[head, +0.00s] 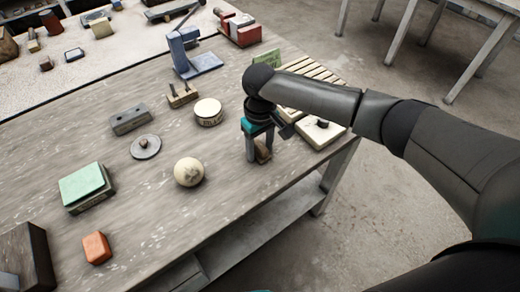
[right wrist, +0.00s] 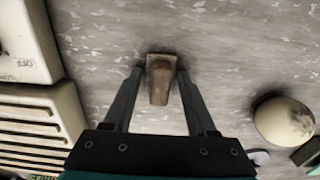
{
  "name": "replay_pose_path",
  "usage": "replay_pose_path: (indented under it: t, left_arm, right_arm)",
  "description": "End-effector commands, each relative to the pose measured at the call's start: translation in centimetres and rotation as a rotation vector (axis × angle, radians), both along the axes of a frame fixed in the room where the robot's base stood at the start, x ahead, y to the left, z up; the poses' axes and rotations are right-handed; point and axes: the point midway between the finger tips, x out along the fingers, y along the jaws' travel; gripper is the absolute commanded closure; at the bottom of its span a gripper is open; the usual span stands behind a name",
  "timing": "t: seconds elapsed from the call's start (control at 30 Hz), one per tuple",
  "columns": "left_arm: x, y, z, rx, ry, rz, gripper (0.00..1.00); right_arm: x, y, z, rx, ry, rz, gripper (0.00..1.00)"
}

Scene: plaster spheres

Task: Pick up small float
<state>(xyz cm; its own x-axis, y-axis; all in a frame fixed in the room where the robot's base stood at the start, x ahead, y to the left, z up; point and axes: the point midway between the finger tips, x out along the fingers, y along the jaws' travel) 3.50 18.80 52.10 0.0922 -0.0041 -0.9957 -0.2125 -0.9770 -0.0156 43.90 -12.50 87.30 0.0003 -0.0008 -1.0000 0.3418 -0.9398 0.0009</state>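A small brown wooden piece, which I take to be the small float (right wrist: 159,82), lies on the table between the fingers of my right gripper (right wrist: 159,73) in the right wrist view. Gaps show between it and both fingers, so the gripper is open around it. In the head view my right gripper (head: 258,156) points down at the table near its right edge, with the brown float (head: 264,151) partly hidden by the fingers. My left gripper is not in view.
A pale sphere (head: 189,172) lies left of the gripper, with a round cream tin (head: 208,112) behind it. A white switch box (head: 320,132) and a slatted cream panel (head: 312,71) stand close on the right. The table's front edge is near.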

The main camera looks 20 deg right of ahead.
Motion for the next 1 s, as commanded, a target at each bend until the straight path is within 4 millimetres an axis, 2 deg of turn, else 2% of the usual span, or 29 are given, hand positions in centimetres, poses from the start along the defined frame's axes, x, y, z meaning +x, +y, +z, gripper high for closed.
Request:
replay_pose_path:
  t: [0.07,0.5,0.83,1.0]
  left_arm:
    - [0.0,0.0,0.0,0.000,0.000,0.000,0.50]
    - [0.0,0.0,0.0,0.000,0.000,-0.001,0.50]
    - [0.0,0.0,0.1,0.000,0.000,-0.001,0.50]
    - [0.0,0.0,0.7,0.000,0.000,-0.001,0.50]
  right_arm:
    - [0.0,0.0,0.0,0.000,0.000,0.000,0.53]
    - [0.0,0.0,0.0,0.000,0.000,0.000,1.00]
    - [0.0,0.0,0.2,0.000,-0.001,0.000,1.00]
    - [0.1,0.1,2.3,0.002,-0.002,0.000,1.00]
